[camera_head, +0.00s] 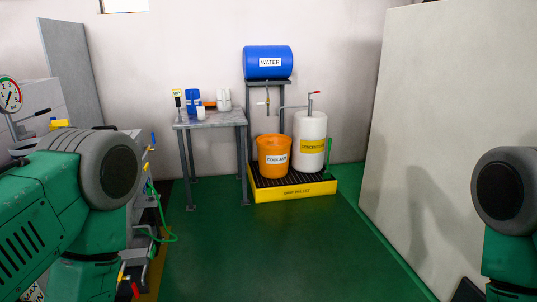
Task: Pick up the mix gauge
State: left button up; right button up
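A small upright item with a yellow top and a dark lower part (177,98) stands at the left end of a grey metal table (212,121); it may be the mix gauge, but no label on it is readable. I cannot tell for certain which is the mix gauge. Parts of both my arms show at the lower left and right edges. Neither gripper is in view.
On the table are blue (193,99) and white (224,100) containers. Right of it, a yellow pallet (294,192) carries an orange bucket (273,156) and a white drum (311,140), below a blue water barrel (268,62). The green floor (270,250) ahead is clear. A pale panel (440,130) stands right.

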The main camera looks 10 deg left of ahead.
aim_at(176, 93)
jog(key=i+u, duration=0.2)
jog(key=i, duration=0.85)
jog(key=i+l+u, duration=0.15)
jog(key=i, duration=0.9)
jog(key=j, duration=0.1)
